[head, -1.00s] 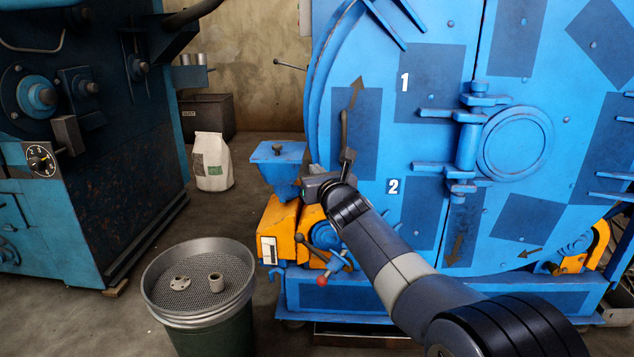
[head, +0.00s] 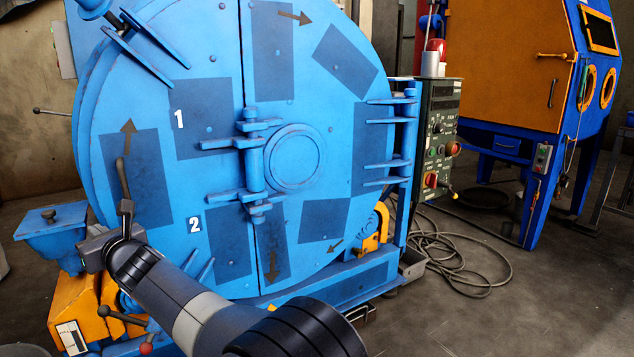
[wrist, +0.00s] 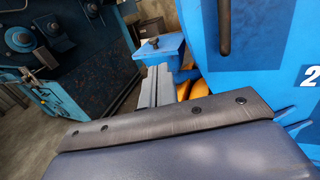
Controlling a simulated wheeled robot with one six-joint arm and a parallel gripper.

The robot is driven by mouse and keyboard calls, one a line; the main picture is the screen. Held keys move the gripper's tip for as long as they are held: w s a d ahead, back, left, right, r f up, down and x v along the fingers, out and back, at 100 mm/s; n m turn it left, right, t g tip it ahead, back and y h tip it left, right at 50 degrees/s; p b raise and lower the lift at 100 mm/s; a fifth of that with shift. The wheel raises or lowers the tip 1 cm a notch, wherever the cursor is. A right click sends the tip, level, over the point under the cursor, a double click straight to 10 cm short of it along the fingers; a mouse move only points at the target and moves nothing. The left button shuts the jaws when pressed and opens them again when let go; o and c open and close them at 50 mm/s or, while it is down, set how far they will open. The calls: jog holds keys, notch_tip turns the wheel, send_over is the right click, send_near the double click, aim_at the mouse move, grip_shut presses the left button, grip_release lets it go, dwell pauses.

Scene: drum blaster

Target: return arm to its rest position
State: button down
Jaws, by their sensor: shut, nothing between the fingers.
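My arm reaches in from the bottom of the head view towards the front left of the big blue drum machine (head: 222,85). My gripper (head: 92,252) is at the lower left of the drum, just right of the small blue hopper (head: 50,234). Its fingers are shut with nothing held, though they are small and partly hidden there. In the wrist view the narrow grey fingers (wrist: 153,86) point away from me, towards the hopper (wrist: 160,47). A dark lever (head: 123,187) stands close by the wrist in the head view; I cannot tell whether they touch.
Below my gripper are an orange housing (head: 76,305) and a red-knobbed lever (head: 132,337). On the right stand a control box (head: 437,130), loose cables (head: 460,262) and an orange and blue cabinet (head: 505,65). Floor at the lower right is clear.

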jog(key=w+a+p, duration=0.4)
jog(key=w+p, duration=0.3)
jog(key=p, duration=0.1)
jog(key=shift+w+a, duration=0.15)
jog(key=shift+a, duration=0.15)
dwell(0.6)
